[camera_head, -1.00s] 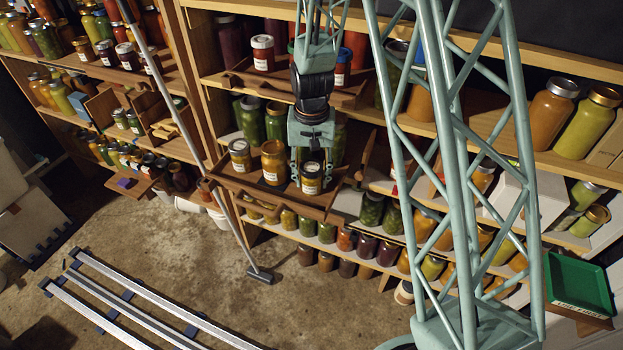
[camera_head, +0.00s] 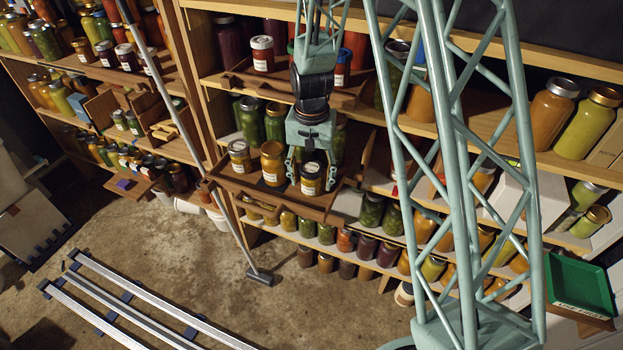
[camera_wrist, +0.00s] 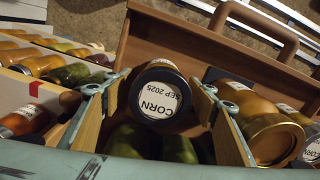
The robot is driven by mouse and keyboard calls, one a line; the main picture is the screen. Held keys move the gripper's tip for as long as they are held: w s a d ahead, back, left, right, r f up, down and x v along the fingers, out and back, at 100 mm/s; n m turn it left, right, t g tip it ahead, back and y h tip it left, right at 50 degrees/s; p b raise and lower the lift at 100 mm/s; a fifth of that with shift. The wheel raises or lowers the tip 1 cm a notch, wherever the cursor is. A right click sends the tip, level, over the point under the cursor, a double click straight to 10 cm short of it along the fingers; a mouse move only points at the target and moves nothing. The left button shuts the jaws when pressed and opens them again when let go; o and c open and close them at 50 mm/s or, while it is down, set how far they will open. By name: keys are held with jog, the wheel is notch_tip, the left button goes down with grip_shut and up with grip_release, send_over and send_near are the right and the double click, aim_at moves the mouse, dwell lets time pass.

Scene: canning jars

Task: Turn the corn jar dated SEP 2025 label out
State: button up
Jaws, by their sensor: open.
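The corn jar (camera_head: 311,180), yellow with a dark-rimmed lid, stands at the right end of a wooden tray (camera_head: 262,193) on the shelf. Its lid (camera_wrist: 158,100) reads CORN SEP 2025, upside down in the wrist view. In the head view a pale label patch shows on the jar's front, too small to read. My gripper (camera_head: 312,172) is open and lowered over the jar, one finger on each side. In the wrist view the fingers (camera_wrist: 152,95) stand apart from the lid, with a gap on both sides. The jar's lower body is mostly hidden there.
A gold-lidded yellow jar (camera_head: 272,162) and another labelled jar (camera_head: 240,156) stand left of it in the tray. The gold-lidded one is close beside one finger in the wrist view (camera_wrist: 275,138). Green jars (camera_head: 275,122) stand behind. The tray's front wall (camera_wrist: 205,45) has a handle.

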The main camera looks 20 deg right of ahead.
jog(key=shift+r, duration=0.15)
jog(key=shift+r, duration=5.85)
jog(key=shift+r, duration=0.1)
